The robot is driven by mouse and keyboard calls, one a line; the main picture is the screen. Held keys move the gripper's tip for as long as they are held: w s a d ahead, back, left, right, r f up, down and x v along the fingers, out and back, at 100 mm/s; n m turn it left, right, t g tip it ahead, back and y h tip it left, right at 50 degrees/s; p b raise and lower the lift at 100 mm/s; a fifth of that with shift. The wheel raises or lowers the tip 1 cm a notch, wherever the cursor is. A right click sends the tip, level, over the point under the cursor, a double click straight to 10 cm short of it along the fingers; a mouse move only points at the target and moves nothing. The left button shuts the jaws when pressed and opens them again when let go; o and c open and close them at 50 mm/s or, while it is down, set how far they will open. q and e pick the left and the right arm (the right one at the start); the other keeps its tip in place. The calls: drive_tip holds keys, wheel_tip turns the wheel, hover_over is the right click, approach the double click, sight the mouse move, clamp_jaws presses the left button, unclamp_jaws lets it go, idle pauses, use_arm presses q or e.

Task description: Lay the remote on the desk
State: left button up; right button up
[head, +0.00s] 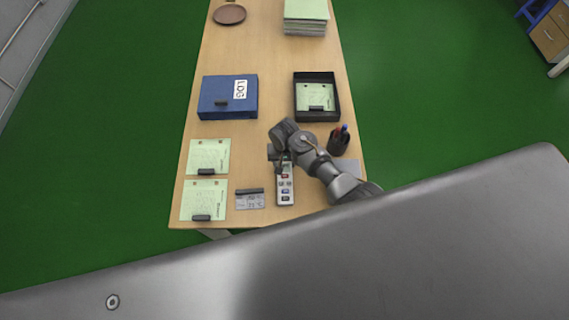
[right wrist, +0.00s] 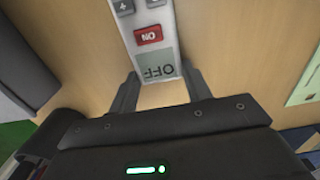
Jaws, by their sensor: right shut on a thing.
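The remote (head: 285,190) is a long pale-grey handset with coloured buttons, near the front of the wooden desk (head: 275,60). In the right wrist view, the remote (right wrist: 148,38) shows a red ON button and a small screen reading OFF. My right gripper (head: 281,157) is at the remote's far end, shut on its screen end, with one finger on each side. That end is partly hidden by the gripper in the head view. I cannot tell whether the remote touches the desk or is just above it. My left gripper is not in view.
A grey card (head: 250,202) with a dark bar lies just left of the remote. Green notes (head: 209,156) lie further left. A blue LOG box (head: 228,97), a black tray (head: 299,92) and a pen cup (head: 338,142) stand beyond. Bare desk shows between box and tray.

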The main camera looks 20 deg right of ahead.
drive_tip(key=o, duration=1.5)
drive_tip(key=shift+c, duration=0.2)
wheel_tip(320, 180, up, 12)
